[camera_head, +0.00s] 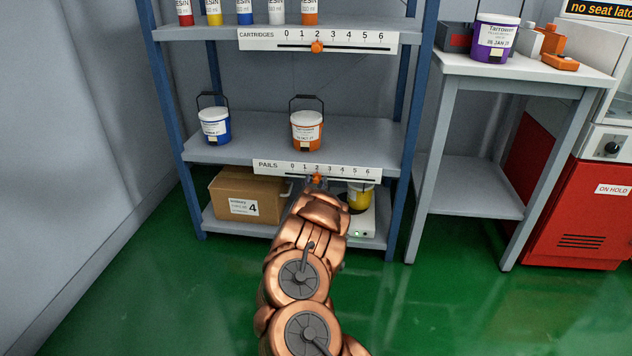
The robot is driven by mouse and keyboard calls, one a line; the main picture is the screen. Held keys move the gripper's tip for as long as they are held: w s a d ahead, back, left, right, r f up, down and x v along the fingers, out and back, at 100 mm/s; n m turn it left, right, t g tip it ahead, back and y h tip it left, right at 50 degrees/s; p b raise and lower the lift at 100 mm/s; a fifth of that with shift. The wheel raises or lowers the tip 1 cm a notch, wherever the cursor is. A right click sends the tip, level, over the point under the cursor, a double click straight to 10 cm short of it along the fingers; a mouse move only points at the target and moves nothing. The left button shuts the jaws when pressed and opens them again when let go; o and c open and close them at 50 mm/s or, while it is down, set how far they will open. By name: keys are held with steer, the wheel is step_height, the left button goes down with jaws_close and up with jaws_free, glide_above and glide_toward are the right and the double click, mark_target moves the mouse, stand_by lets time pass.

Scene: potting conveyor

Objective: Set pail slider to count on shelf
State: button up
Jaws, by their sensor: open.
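The pails slider (316,179) is a small orange knob on the white PAILS scale strip (264,165), on the front edge of the middle shelf. The knob sits at about the 2 mark. A blue pail (214,128) and an orange pail (307,132) stand upright on that shelf, handles up. My gripper (317,183) is open at the knob, reaching in from below. My own arm hides most of it, so I cannot tell whether its fingers touch the knob.
A cardboard box (247,196) and a partly hidden yellow pail (360,198) on a white device are on the bottom shelf. Above, the CARTRIDGES slider (317,47) sits near 2, below several cartridges. A side table (560,82) at right holds a purple pail (494,39). Green floor in front is clear.

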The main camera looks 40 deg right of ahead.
steer(key=v, duration=1.1)
steer(key=shift+s+a, duration=0.25)
steer(key=shift+r, duration=0.1)
stand_by(0.5)
